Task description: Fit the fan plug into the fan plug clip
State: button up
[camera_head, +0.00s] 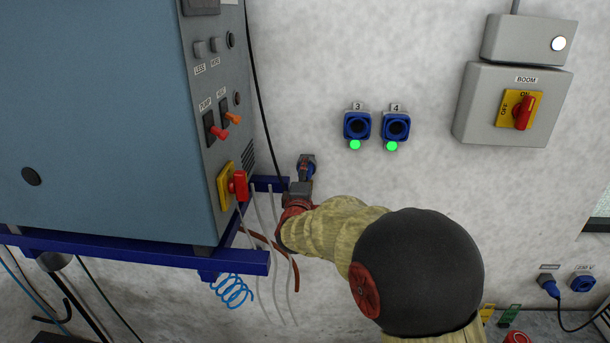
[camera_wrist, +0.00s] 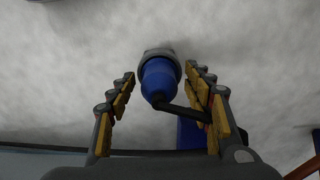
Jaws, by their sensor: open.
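A blue plug (camera_wrist: 160,78) with a grey collar at its far end is in the middle of the wrist view, against the pale wall. My gripper (camera_wrist: 162,77) is open, with one finger on each side of the plug; a gap shows on the left and a narrower one on the right. In the head view, my gripper (camera_head: 299,190) is at the wall just right of the blue cabinet, below the small dark-blue plug (camera_head: 306,167). I cannot make out a separate clip around it.
The blue-grey cabinet (camera_head: 100,120) and its dark-blue frame (camera_head: 130,250) stand close on the left, with hanging hoses. Blue sockets 3 (camera_head: 357,125) and 4 (camera_head: 396,127) and a grey BOOM switch box (camera_head: 515,105) are on the wall to the right. The wall between is bare.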

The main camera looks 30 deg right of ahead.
jog(key=v, duration=1.2)
dwell(0.3)
